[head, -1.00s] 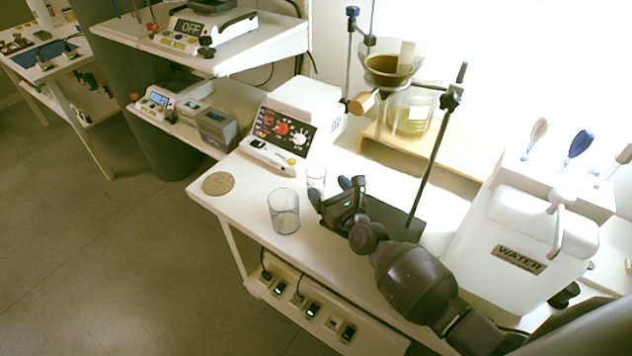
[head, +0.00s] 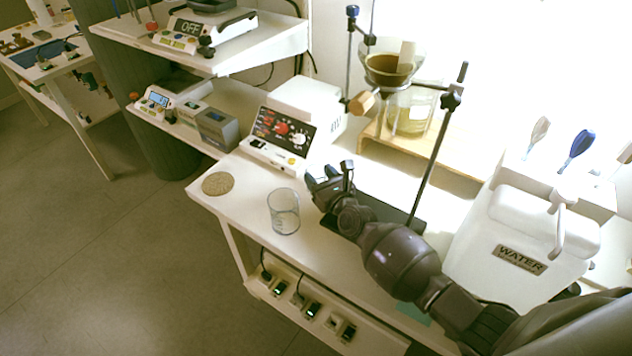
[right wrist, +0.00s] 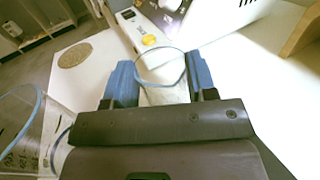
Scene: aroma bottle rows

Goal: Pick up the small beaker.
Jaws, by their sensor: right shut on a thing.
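The small beaker (right wrist: 162,72) is clear glass and shows in the right wrist view, between the two blue fingers of my right gripper (right wrist: 160,84). The fingers press on its opposite sides. In the head view my right gripper (head: 330,177) is over the bench (head: 240,203), and it mostly hides the small beaker. I cannot tell whether the beaker still touches the bench. A larger clear beaker (head: 284,213) stands upright to the left of the gripper; its rim also shows at the left of the right wrist view (right wrist: 22,125). My left gripper is not in view.
A hotplate device (head: 282,139) with a dark control panel stands behind the gripper. A stand rod (head: 436,150) rises close to my right arm. A filter funnel (head: 390,68) and a water container (head: 530,235) are to the right. A round cork mat (head: 218,184) lies at the left.

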